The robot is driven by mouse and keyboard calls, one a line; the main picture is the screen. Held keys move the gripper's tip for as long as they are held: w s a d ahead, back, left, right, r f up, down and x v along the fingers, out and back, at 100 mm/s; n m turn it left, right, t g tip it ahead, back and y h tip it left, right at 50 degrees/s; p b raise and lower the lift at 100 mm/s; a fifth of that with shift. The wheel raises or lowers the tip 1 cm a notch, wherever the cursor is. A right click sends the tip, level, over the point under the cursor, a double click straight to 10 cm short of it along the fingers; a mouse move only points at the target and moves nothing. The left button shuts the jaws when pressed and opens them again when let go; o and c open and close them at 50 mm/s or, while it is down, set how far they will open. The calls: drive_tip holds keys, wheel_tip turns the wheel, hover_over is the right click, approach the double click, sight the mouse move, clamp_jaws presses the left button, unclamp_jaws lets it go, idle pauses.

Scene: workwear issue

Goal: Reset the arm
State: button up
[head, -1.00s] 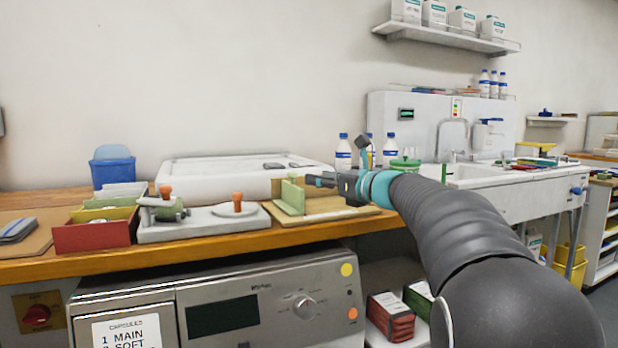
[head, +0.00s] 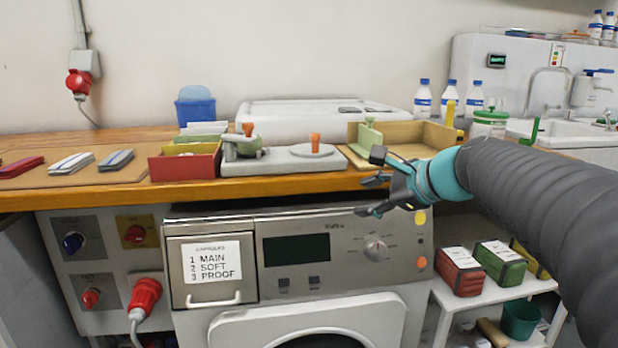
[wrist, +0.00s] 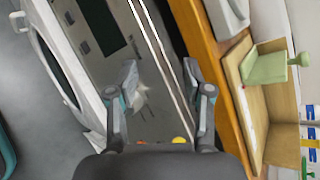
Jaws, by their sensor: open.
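My gripper (head: 372,194) is open and empty in the head view. It is in front of the wooden worktop's front edge, above the right part of the washing machine (head: 215,215). In the wrist view my gripper (wrist: 166,88) shows two spread fingers with nothing between them. The machine's control panel and the worktop edge lie beyond the fingers there. My dark ribbed arm reaches in from the right of the head view and hides part of the sink side.
The worktop (head: 120,198) carries a red box (head: 185,165), a grey press with orange knobs (head: 285,160) and a wooden tray with a green block (head: 370,138). A low shelf (head: 475,300) with red and green packs stands at the right. Space before the machine is clear.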

drive_tip(key=s+d+f+n+g+h, duration=0.1)
drive_tip(key=s+f+n+g+h, duration=0.1)
drive_tip(key=s+f+n, duration=0.7)
drive_tip(key=s+d+f+n+g+h, duration=0.2)
drive_tip(key=s+f+n+h, duration=0.3)
drive_tip(key=s+f+n, duration=0.4)
drive_tip(key=s+f, duration=0.1)
drive_tip(key=s, duration=0.6)
drive_tip(key=shift+s+f, duration=0.3)
drive_tip(key=shift+s, duration=0.05)
